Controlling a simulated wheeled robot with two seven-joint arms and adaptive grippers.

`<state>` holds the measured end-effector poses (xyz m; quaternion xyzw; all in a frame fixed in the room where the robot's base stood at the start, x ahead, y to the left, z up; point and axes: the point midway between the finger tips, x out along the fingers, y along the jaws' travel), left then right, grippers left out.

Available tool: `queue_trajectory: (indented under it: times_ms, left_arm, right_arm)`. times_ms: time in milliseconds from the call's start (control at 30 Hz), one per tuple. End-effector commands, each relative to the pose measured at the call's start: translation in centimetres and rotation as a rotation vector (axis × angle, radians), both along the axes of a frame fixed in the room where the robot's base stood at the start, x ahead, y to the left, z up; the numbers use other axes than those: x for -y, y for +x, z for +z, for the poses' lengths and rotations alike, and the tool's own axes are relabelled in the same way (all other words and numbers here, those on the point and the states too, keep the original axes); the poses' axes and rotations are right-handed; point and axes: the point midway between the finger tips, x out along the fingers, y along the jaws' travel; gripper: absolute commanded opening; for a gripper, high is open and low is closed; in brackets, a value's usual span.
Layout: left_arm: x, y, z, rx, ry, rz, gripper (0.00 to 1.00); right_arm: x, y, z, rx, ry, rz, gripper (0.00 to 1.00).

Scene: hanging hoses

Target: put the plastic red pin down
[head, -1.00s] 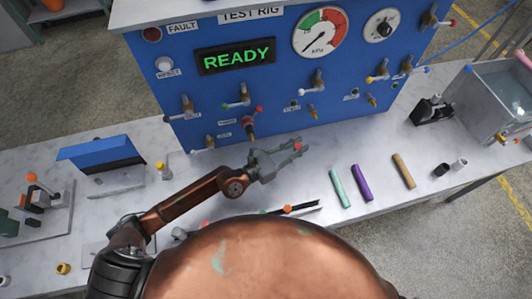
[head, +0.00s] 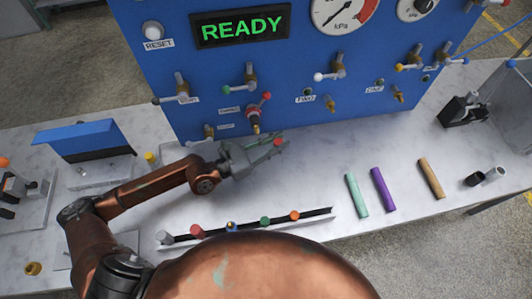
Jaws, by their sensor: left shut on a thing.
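The red pin (head: 277,142) is a small red piece between the fingertips of my left gripper (head: 280,146); most of it is hidden by the fingers. The gripper is shut on it, just in front of the blue panel's lower edge and to the right of the brass outlet under the red-handled valve (head: 254,115). I cannot tell how high it is above the bench. The right gripper is not in view.
A dark rail (head: 250,228) with several coloured knobs lies in front of the gripper. Teal (head: 356,195), purple (head: 383,189) and tan (head: 431,178) tubes lie to the right. A blue-topped stand (head: 83,142) is at left. The bench (head: 310,170) between gripper and tubes is clear.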

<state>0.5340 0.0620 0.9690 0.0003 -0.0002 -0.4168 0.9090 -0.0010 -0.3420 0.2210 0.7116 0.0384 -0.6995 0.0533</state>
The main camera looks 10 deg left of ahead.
Motion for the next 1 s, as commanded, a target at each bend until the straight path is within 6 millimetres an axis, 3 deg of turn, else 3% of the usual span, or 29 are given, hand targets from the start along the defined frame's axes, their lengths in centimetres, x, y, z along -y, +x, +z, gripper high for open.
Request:
queue_trajectory:
  times_ms: [33,400,633,733,900,1000]
  left_arm:
    - [-0.5,0.1,-1.5,-0.003,0.002,-0.001,0.00]
    - [-3.3,0.4,-4.8,-0.004,0.003,-0.001,0.00]
    - [-4.0,0.5,-5.2,-0.001,0.001,-0.001,0.00]
    - [-4.3,0.5,-6.3,-0.004,0.000,-0.001,0.00]
    - [-4.3,0.5,-8.2,-0.002,-0.001,-0.001,0.00]
    - [-4.3,0.4,-8.4,-0.001,-0.001,-0.002,0.00]
  right_arm:
    - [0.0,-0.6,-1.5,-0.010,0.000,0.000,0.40]
    - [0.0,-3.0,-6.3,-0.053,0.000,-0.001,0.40]
    - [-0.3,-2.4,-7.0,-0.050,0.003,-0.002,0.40]
    - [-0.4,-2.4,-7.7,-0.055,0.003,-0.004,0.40]
    - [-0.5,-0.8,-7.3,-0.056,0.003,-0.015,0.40]
    - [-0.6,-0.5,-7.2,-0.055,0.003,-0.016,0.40]
